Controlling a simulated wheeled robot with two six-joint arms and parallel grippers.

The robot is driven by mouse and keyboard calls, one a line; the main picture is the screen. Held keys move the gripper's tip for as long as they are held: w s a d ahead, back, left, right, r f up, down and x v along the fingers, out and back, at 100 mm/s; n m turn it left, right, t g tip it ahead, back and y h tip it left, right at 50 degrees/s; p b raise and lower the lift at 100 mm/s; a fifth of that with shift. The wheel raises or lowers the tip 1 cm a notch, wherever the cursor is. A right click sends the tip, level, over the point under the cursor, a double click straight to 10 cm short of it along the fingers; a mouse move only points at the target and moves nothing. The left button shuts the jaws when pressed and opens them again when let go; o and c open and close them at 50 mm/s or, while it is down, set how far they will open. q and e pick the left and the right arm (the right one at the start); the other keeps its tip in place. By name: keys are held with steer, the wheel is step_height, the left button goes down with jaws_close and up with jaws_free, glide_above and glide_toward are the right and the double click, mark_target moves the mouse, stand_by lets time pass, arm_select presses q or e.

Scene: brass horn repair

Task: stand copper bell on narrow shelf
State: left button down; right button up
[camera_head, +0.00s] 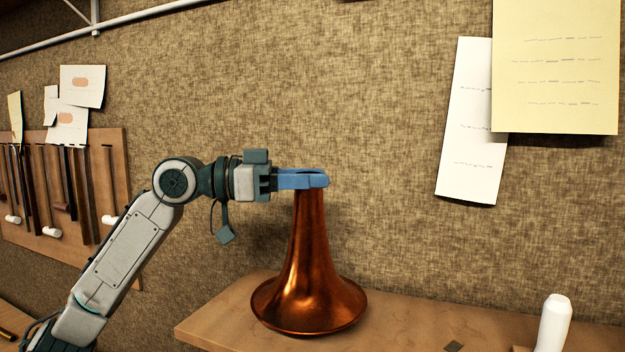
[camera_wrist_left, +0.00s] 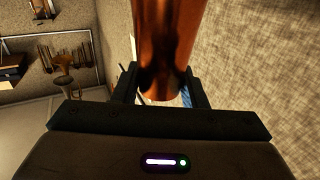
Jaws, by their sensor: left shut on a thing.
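The copper bell (camera_head: 313,270) is upright, flared rim down, at the left part of the narrow wooden shelf (camera_head: 420,312). Its rim appears to be on or just above the shelf top; I cannot tell exact contact. My left gripper (camera_head: 308,179) comes in level from the left and is shut on the narrow top of the bell. In the left wrist view the bell's tube (camera_wrist_left: 165,50) sits between the two fingers (camera_wrist_left: 158,88). My right gripper is not in view.
A white bottle-like object (camera_head: 553,323) stands at the shelf's right. A small dark square (camera_head: 453,346) lies near the front. The fabric wall (camera_head: 400,150) rises close behind, with pinned papers (camera_head: 473,120). A tool rack (camera_head: 65,190) hangs at left.

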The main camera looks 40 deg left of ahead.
mark_target(312, 200)
arm_select(q)
steer(key=shift+w+d+r+p, duration=0.15)
steer(key=shift+w+d+p, duration=0.1)
steer(key=shift+p, duration=0.1)
steer(key=shift+f, duration=0.55)
steer(key=shift+f+b, duration=0.55)
steer(key=shift+f, duration=0.85)
steer(key=c, duration=1.3)
jaws_free()
steer(key=o, duration=0.4)
